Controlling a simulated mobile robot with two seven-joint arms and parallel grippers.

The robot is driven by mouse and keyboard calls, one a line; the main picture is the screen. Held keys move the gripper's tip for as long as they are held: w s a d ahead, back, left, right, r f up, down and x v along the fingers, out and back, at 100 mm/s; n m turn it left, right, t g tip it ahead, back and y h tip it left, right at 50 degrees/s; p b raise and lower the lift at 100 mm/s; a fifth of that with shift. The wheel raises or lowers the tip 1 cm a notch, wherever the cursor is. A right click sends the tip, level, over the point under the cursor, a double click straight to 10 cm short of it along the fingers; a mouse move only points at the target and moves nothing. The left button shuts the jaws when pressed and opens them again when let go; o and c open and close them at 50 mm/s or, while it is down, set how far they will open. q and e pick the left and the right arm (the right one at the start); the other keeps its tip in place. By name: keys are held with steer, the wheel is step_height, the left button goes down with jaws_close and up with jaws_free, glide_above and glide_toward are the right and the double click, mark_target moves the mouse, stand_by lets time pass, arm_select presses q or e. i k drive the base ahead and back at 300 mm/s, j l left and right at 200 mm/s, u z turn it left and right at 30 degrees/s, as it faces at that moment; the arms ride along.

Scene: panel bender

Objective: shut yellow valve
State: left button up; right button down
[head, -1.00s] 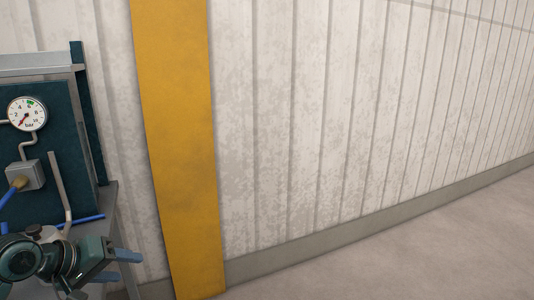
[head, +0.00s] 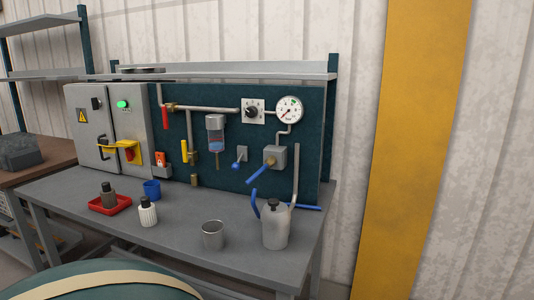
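The yellow valve handle (head: 184,150) is on the dark teal panel (head: 230,180) above the bench, left of the middle of the head view. It is a small lever that stands about upright, beside and roughly in line with a vertical brass pipe (head: 190,127). The pipe drops from a horizontal pipe (head: 212,108) and ends in a brass fitting low on the panel. Neither of my grippers is in view, and nothing touches the yellow handle.
A red lever (head: 164,93) and a blue lever (head: 258,174) are on the same panel. The grey bench (head: 185,230) holds a red tray (head: 108,205), white bottle (head: 147,212), blue cup (head: 152,190), metal cup (head: 212,235) and spouted can (head: 275,226). A yellow post (head: 412,150) stands right.

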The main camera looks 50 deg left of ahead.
mark_target(186, 159)
steer(key=u, duration=2.3)
steer(key=i+j+u, duration=0.2)
steer(key=u, duration=0.15)
steer(key=i+j+u, duration=0.15)
steer(key=u, duration=0.15)
steer(key=i+l, duration=0.05)
steer(key=i, duration=0.05)
